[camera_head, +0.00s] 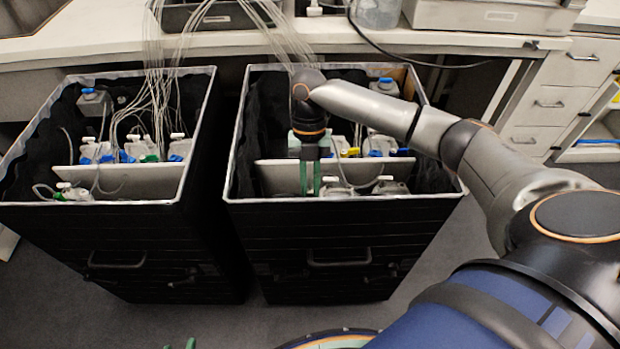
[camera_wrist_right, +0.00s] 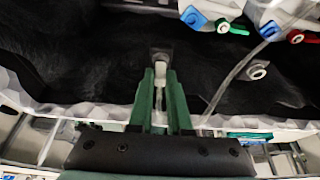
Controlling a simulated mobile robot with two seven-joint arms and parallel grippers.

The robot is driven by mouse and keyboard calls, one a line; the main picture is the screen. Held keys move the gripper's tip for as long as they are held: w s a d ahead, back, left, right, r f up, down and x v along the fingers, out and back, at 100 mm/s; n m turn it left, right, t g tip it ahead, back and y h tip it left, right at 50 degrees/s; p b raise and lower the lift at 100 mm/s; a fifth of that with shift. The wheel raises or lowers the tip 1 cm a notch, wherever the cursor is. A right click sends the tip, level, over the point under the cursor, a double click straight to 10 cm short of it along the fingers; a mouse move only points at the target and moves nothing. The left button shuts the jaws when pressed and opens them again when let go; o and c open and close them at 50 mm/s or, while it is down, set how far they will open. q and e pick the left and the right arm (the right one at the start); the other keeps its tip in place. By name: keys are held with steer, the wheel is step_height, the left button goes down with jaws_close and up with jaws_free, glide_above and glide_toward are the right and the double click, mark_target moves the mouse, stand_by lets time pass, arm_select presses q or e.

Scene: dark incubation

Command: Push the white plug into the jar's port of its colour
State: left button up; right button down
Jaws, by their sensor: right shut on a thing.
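My right gripper (camera_head: 309,192) reaches down into the front part of the right black box in the head view. In the right wrist view its green fingers (camera_wrist_right: 161,88) are shut on a small white plug (camera_wrist_right: 160,72), with a grey part at its far end. Jars with white fittings (camera_head: 390,186) stand just right of the gripper in the head view. In the right wrist view, a pale round port (camera_wrist_right: 257,70) lies to the right, apart from the plug. I cannot tell its colour match. Two green fingertips of my left gripper (camera_head: 180,345) show apart at the bottom edge of the head view.
The right box (camera_head: 340,209) has a pale divider (camera_head: 280,178) and several jars with blue and yellow fittings behind it. The left box (camera_head: 110,215) holds similar jars and many thin tubes. In the right wrist view, blue (camera_wrist_right: 193,17), green (camera_wrist_right: 235,28) and red (camera_wrist_right: 297,37) fittings show.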

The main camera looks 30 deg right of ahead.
steer(key=shift+r+p, duration=0.3)
steer(key=shift+p, duration=0.05)
stand_by(0.7)
steer(key=shift+r+p, duration=0.85)
steer(key=shift+p, duration=0.1)
steer(key=shift+p, duration=0.45)
